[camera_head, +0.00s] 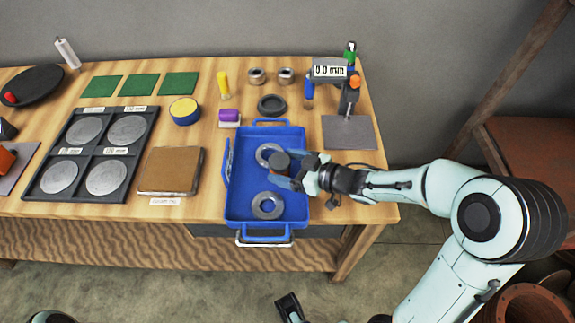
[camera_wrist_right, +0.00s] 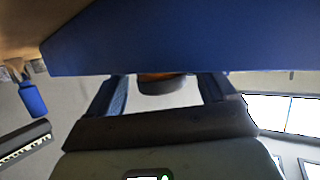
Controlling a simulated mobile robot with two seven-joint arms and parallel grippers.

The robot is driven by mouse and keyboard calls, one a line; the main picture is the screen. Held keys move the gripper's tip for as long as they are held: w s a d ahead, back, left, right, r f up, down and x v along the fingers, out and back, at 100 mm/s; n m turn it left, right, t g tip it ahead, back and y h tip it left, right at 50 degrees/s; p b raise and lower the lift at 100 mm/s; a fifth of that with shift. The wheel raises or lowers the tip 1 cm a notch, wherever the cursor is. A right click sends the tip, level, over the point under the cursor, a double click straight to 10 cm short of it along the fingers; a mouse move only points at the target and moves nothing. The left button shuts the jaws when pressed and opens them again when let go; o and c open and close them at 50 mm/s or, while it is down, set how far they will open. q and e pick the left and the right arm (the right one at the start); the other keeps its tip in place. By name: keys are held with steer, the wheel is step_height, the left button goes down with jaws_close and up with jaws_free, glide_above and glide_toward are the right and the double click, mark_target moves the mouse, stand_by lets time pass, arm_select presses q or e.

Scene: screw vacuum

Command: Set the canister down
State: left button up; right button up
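The canister (camera_head: 281,161) is a short cylinder with a dark top, inside the right half of the blue tray (camera_head: 238,213). In the right wrist view its dark end and orange-brown side (camera_wrist_right: 161,84) show between my fingers. My right gripper (camera_head: 288,172) reaches over the tray's right wall, its fingers on either side of the canister. The blue wall (camera_wrist_right: 190,38) hides the fingertips and part of the canister, so I cannot tell whether they grip it or whether it rests on the tray floor.
A gauge stand (camera_head: 349,131) is behind my right wrist. A brown block (camera_head: 170,170) and a dark plate with discs (camera_head: 93,153) lie to the left.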

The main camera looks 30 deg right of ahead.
steer(key=shift+r, duration=0.2)
steer(key=shift+s+d+r+p, duration=0.15)
steer(key=shift+s+r+p, duration=0.05)
steer(key=shift+p, duration=0.1)
arm_select(q)
steer(key=r+p, duration=0.1)
steer(key=s+r+p, duration=0.1)
steer(key=r+p, duration=0.1)
steer(key=shift+s+g, duration=0.15)
steer(key=shift+g, duration=0.15)
arm_select(e)
steer(key=v, duration=1.1)
steer(key=shift+s, duration=0.25)
